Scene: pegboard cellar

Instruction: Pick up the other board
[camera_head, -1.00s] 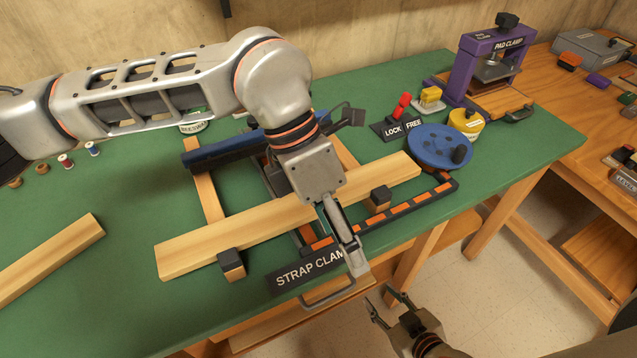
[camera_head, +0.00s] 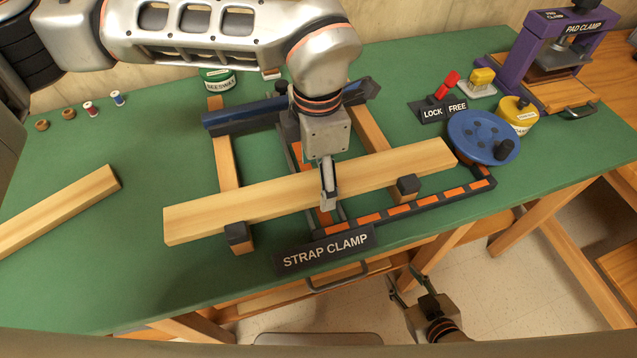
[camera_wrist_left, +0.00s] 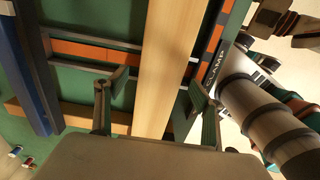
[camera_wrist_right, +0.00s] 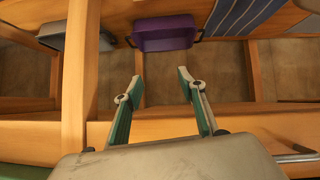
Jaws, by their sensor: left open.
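The other board (camera_head: 62,208) lies loose on the green bench at the left, partly cut off by the picture edge. My left gripper (camera_head: 328,192) is over the middle of the clamp's board, pointing down. In the left wrist view its open fingers (camera_wrist_left: 158,90) stand on either side of this board (camera_wrist_left: 160,50), with gaps visible. Whether they touch it cannot be told. My right gripper (camera_head: 403,281) is open and empty in front of the bench; its fingers also show in the right wrist view (camera_wrist_right: 160,78).
A blue wheel (camera_head: 480,138) stands at the clamp's right end. Behind are a lock/free lever (camera_head: 445,88), a yellow jar (camera_head: 517,114), a beeswax tin (camera_head: 218,80) and the purple pad clamp (camera_head: 545,45).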

